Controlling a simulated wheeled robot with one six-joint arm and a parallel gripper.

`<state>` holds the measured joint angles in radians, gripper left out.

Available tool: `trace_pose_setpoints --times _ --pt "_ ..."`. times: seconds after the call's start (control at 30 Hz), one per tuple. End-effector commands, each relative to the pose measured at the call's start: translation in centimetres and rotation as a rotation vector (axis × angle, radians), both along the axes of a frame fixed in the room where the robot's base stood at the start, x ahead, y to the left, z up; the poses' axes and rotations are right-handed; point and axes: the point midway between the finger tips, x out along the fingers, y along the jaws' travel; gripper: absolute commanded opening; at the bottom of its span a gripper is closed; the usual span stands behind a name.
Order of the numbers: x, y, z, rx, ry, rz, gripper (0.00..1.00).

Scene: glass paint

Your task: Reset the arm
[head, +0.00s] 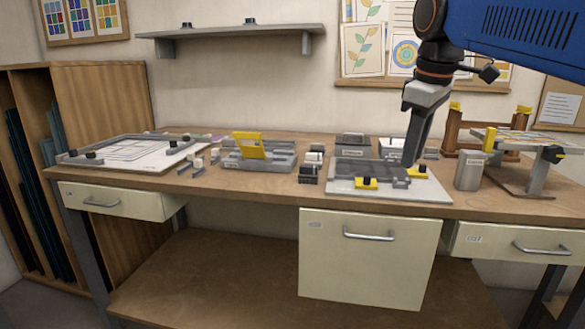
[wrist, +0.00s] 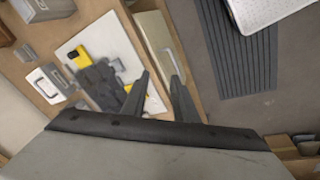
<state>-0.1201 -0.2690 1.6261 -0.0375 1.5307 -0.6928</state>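The board also shows in the wrist view (wrist: 108,30), left of the fingers. I cannot tell the exact height of the fingertips above the bench.
A framed white board (head: 120,158) lies at the left of the bench, and a grey fixture with a yellow part (head: 249,146) stands mid-bench. A grey canister (head: 468,171) and a stand (head: 535,178) are at the right. A shelf (head: 235,36) hangs above.

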Motion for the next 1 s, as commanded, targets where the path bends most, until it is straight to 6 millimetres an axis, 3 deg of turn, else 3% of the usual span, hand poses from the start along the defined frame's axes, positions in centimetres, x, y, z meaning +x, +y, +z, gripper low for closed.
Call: trace_pose_setpoints --times 0.1,0.27,0.7,0.83,1.0 --pt "-3.2 -1.0 -3.8 0.034 -0.023 -0.113 0.26" --pt "-7.1 -2.0 -9.4 0.086 -0.056 -0.269 0.26" --pt "-17.6 -3.8 -26.3 0.232 -0.134 -0.667 0.26" --pt "-19.2 -4.0 -29.3 0.260 -0.147 -0.731 0.26" --pt "-19.9 -4.1 -30.6 0.272 -0.152 -0.761 0.26"
